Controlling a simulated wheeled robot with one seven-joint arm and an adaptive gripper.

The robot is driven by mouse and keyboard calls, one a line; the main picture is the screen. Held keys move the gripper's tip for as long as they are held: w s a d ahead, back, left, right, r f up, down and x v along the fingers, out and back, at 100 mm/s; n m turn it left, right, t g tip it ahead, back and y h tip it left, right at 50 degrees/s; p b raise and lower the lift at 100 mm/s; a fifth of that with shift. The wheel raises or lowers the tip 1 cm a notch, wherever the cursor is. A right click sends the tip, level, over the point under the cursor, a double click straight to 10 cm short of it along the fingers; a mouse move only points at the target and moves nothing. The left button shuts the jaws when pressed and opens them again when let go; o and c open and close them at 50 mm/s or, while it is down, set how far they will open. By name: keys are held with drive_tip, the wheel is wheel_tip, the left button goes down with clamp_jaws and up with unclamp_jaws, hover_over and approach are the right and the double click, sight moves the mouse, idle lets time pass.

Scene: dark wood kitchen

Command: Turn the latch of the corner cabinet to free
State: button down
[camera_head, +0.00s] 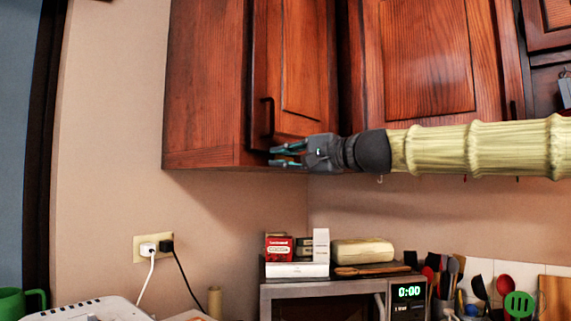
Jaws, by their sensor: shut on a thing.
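The corner cabinet (210,80) hangs on the wall at upper left, dark reddish wood. Its door (303,60) faces right of the corner edge and looks closed. A dark vertical handle (268,116) sits low on the door's left side. My gripper (277,156) reaches in from the right, with its teal fingers pointing left at the cabinet's bottom edge, just below the handle. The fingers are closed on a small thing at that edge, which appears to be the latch. The latch itself is too small and covered to make out, so its turn cannot be told.
A microwave (325,284) stands below, with boxes (290,250) and a pale loaf-like item (362,251) on top. Utensils (480,288) stand at lower right. A wall outlet (150,248) has two plugs. The space between cabinet and microwave is free.

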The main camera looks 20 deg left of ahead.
drive_tip(key=shift+f+n+b, duration=0.25)
drive_tip(key=shift+n+b, duration=0.05)
drive_tip(key=shift+n, duration=0.3)
drive_tip(key=c, duration=1.4)
unclamp_jaws()
drive_tip(key=shift+d, duration=0.1)
drive_tip(key=v, duration=1.2)
